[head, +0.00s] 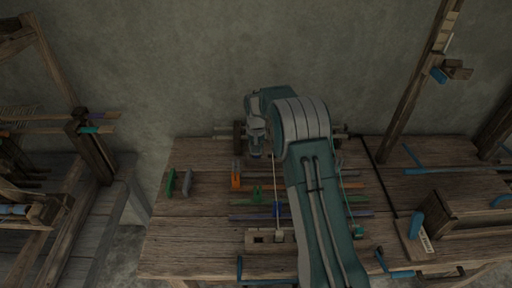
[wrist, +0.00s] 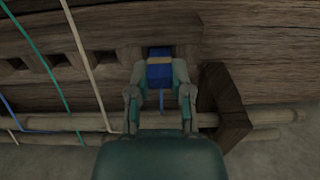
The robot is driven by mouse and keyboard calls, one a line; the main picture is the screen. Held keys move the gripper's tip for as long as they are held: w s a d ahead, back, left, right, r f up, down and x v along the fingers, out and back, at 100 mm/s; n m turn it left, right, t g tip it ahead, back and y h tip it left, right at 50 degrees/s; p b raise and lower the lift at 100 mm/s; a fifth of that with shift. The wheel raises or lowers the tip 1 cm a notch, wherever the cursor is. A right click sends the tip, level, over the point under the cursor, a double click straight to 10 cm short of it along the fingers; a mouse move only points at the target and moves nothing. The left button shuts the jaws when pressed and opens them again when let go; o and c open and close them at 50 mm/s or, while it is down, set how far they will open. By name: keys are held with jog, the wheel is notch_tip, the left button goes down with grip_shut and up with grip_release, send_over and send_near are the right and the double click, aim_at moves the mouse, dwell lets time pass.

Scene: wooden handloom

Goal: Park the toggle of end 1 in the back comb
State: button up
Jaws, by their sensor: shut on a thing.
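In the wrist view my gripper (wrist: 160,78) is shut on a blue toggle (wrist: 160,74), with a blue cord below it. The toggle is at a dark square notch in a wooden beam (wrist: 125,25), which looks like the back comb. Dark notch shows above the toggle; I cannot tell how deep it sits. Several more notches to the left look empty. In the head view my gripper (head: 255,145) is at the back of the table, in front of the wall. The toggle is not clear there, and my arm hides much of the back edge.
Green, white and blue cords (wrist: 85,60) run left of my gripper, over round rods (wrist: 60,121). A dark wooden bracket (wrist: 224,105) stands close on the right. On the table (head: 180,235) lie coloured bars, an orange block (head: 236,177) and a pale notched block (head: 264,238).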

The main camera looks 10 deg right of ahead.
jog(key=o, duration=0.8)
notch_tip(320, 180, up, 12)
jog(key=shift+f, duration=0.1)
